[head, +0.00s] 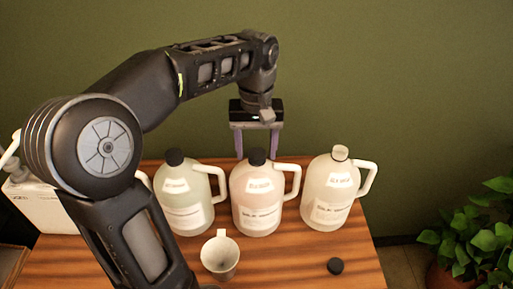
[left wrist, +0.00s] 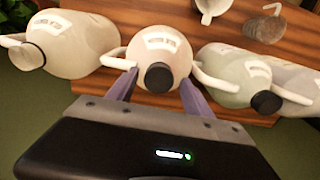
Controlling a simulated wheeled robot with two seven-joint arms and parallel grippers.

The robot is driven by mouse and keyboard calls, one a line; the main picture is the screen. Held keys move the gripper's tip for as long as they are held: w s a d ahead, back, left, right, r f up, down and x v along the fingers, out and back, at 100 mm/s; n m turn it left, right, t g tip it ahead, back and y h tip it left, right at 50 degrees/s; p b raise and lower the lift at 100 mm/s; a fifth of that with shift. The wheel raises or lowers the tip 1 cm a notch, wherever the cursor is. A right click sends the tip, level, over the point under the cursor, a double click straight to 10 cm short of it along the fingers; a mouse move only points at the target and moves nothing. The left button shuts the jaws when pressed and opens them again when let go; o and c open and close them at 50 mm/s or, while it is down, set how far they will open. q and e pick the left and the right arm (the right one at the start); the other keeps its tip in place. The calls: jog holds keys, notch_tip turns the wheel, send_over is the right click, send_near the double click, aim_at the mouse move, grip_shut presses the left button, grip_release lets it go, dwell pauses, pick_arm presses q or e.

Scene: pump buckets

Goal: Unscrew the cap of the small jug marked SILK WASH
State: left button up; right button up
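The left greenish jug (head: 185,200) also wears a black cap (head: 174,157). The right pale jug (head: 328,190) has an open, uncapped neck, and a loose black cap (head: 335,266) lies on the table. My left gripper (head: 257,148) is open behind the middle jug's cap. In the left wrist view its fingers (left wrist: 154,84) flank that cap (left wrist: 158,76), apart from it.
A white cup (head: 220,257) stands before the jugs on the table (head: 285,262). A white container (head: 38,208) is at the far left, partly behind my arm. A leafy plant (head: 475,235) stands right of the table. A green wall lies behind.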

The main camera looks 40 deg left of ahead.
dwell(0.5)
pick_arm(q)
jog(key=m+p, duration=0.1)
jog(key=m, duration=0.2)
jog(key=shift+d+r+m, duration=0.1)
jog(key=shift+m, duration=0.2)
jog(key=m, duration=0.3)
jog(key=shift+p, duration=0.4)
jog(key=m+p, duration=0.1)
jog(key=m, duration=0.4)
jog(key=shift+m, duration=0.3)
jog(key=m, duration=0.2)
jog(key=shift+m, duration=0.3)
jog(key=shift+c, duration=0.6)
grip_shut()
